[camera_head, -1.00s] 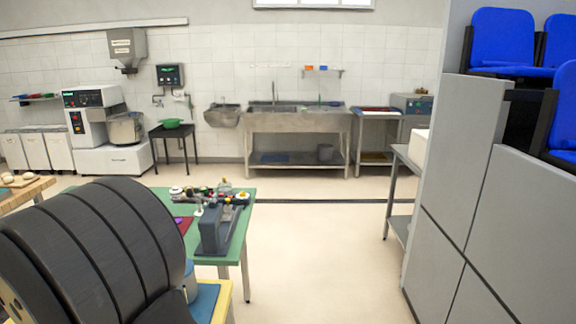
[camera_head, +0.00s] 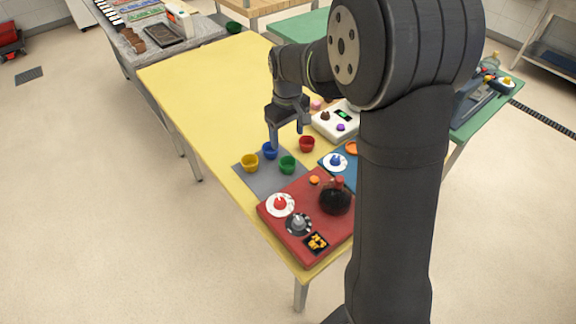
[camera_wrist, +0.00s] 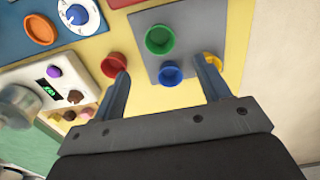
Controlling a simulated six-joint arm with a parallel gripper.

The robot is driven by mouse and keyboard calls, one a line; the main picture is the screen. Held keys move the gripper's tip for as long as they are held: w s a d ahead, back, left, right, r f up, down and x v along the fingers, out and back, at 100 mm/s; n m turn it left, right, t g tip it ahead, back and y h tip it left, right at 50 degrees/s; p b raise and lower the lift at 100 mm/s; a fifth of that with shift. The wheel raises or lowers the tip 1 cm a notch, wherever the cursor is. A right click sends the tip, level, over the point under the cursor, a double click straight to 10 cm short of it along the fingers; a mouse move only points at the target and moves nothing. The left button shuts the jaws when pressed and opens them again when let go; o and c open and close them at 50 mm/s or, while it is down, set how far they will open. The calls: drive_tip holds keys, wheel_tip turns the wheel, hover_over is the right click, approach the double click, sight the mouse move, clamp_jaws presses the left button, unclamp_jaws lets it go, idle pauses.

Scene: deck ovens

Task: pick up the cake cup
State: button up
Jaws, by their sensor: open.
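Several small cups stand at the table's middle: yellow (camera_head: 250,163), blue (camera_head: 270,150), green (camera_head: 287,165) and red (camera_head: 307,144). I cannot tell which one is the cake cup. The yellow, blue and green cups are on a grey mat (camera_head: 254,181); the red cup is on bare table. My gripper (camera_head: 288,138) is open and empty, pointing down above the cups. In the wrist view the blue cup (camera_wrist: 170,73) appears between the fingertips, the green cup (camera_wrist: 160,39) beyond it. The fingers partly cover the red cup (camera_wrist: 113,64) and the yellow cup (camera_wrist: 213,60).
A red panel (camera_head: 270,222) with dials and a dark round flask (camera_head: 335,198) lies in front of the mat. A blue panel (camera_head: 326,162) and a white box (camera_head: 325,125) with buttons lie to the right. The yellow table (camera_head: 195,85) is clear at its far left.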

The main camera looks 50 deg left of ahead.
sight(287, 160)
wheel_tip(287, 160, down, 11)
drive_tip(key=shift+a+f, duration=0.1)
drive_tip(key=shift+f, duration=0.1)
idle(0.3)
drive_tip(key=c, duration=1)
